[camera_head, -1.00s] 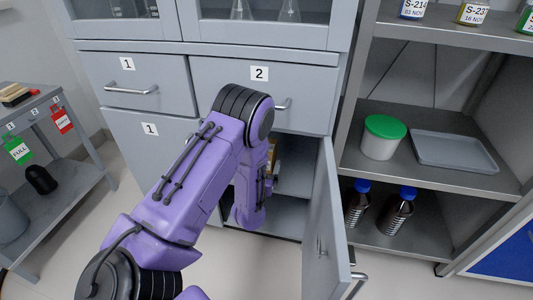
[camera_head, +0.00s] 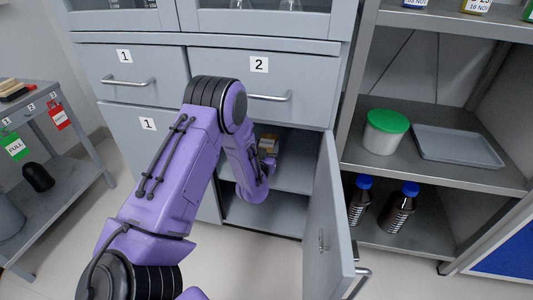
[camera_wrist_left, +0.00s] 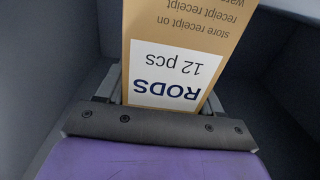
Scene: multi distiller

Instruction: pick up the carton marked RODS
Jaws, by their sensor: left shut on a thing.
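The carton marked RODS (camera_wrist_left: 180,45) is a brown box with a white label reading "RODS 12 pcs", upside down in the left wrist view. My left gripper (camera_wrist_left: 165,95) is shut on it, with a finger at each side of the box. In the head view, my left arm reaches into the open lower cupboard, and a small part of the carton (camera_head: 268,146) shows near the left gripper (camera_head: 266,160). The fingers are mostly hidden there. My right gripper is not in view.
The cupboard door (camera_head: 325,220) stands open to the right of my arm. A shelf (camera_head: 292,175) divides the cupboard. To the right, a rack holds a green-lidded tub (camera_head: 385,132), a grey tray (camera_head: 457,146) and two dark bottles (camera_head: 398,209). A side table (camera_head: 60,140) stands at left.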

